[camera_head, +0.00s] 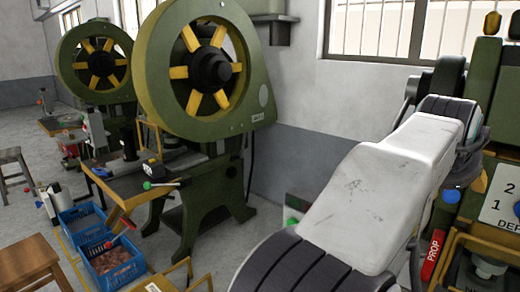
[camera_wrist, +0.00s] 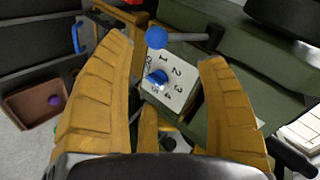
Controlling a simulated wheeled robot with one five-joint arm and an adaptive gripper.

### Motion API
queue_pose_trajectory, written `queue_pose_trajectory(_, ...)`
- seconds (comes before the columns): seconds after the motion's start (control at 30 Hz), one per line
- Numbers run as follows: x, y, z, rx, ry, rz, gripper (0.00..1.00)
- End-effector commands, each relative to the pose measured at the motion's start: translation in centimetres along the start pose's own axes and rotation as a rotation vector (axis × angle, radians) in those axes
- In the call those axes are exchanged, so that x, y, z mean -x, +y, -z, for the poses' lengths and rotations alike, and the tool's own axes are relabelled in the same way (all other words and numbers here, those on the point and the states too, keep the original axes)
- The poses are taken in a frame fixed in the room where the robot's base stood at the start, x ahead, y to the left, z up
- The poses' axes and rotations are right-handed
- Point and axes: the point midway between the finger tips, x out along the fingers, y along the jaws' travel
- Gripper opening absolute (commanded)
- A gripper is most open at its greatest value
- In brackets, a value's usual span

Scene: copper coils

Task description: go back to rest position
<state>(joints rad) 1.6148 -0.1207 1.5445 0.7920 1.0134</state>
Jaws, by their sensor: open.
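My gripper (camera_wrist: 170,95) shows in the wrist view with its yellow ribbed fingers spread wide. It is open, and nothing sits between the fingertips. Beyond it is a white panel (camera_wrist: 184,78) with printed numbers and a blue knob (camera_wrist: 157,77). A lever with a blue ball (camera_wrist: 157,38) stands above the panel. In the head view my white arm reaches from the bottom up to the right, and my gripper is not visible there. Part of a numbered panel (camera_head: 500,205) shows at the right edge.
Green presses (camera_head: 225,190) with yellow-spoked flywheels stand at left and centre. Blue crates (camera_head: 112,262), one holding copper-coloured pieces, sit on the floor. A wooden stool (camera_head: 28,258) is at lower left. A green machine (camera_head: 502,75) is close on the right. A brown bin (camera_wrist: 36,104) shows in the wrist view.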

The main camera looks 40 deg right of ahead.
Motion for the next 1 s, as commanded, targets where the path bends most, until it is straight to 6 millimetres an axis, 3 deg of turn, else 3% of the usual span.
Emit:
queue_pose_trajectory(0.33, 0.0, 0.0, 0.0, 0.041, 0.0, 0.0, 0.67)
queue_pose_trajectory(0.6, -0.2, 0.7, -0.4, 0.365, -0.02, -0.022, 0.67)
queue_pose_trajectory(0.67, -0.8, 1.9, -1.2, 0.458, -0.05, -0.05, 0.67)
queue_pose_trajectory(0.83, -2.9, 7.5, -4.7, 0.694, -0.192, -0.151, 0.67)
queue_pose_trajectory(1.0, -3.0, 12.7, -8.4, 0.856, -0.333, -0.211, 0.67)
